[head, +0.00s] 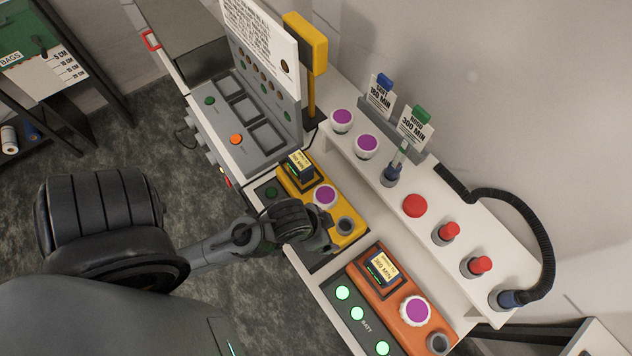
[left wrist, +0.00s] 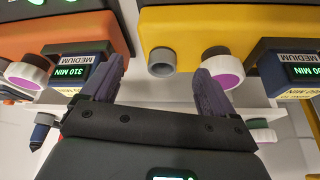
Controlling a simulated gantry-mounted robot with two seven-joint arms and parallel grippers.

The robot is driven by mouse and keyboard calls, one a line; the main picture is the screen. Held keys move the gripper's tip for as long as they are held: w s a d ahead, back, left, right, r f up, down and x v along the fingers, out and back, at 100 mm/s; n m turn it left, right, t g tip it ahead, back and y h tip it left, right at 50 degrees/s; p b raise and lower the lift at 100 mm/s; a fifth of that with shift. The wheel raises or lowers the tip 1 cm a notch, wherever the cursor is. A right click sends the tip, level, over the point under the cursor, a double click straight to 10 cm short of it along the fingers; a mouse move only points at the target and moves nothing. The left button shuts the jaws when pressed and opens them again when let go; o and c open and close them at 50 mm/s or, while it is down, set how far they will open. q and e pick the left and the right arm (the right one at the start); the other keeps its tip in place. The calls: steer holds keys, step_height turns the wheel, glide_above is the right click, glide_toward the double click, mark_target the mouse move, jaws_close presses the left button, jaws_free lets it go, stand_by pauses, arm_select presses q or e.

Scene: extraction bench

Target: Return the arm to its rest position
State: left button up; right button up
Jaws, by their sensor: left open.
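My left arm comes in from the left in the head view. Its gripper (head: 312,238) is at the near edge of the bench, by the yellow unit (head: 346,236). The left wrist view shows its two dark fingers (left wrist: 160,78) spread apart with nothing between them. The yellow unit, with a grey socket (left wrist: 162,62) and a white-and-purple knob (left wrist: 222,68), appears beyond the fingers. The arm partly hides the bench edge in the head view. My right gripper is in neither view.
An orange unit (head: 388,318) with a green-lit battery panel (head: 357,312) stands nearest. A grey control panel (head: 238,125) and a yellow post (head: 308,60) are farther back. A raised white shelf (head: 435,205) carries knobs, red buttons and a black hose (head: 545,230).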

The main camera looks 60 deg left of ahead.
arm_select(q)
steer(key=shift+s+a+g, duration=0.2)
steer(key=shift+s+g, duration=0.1)
steer(key=shift+s, duration=0.25)
steer(key=shift+s+a+g, duration=0.2)
steer(key=shift+s+g, duration=0.1)
steer(key=shift+s, duration=0.25)
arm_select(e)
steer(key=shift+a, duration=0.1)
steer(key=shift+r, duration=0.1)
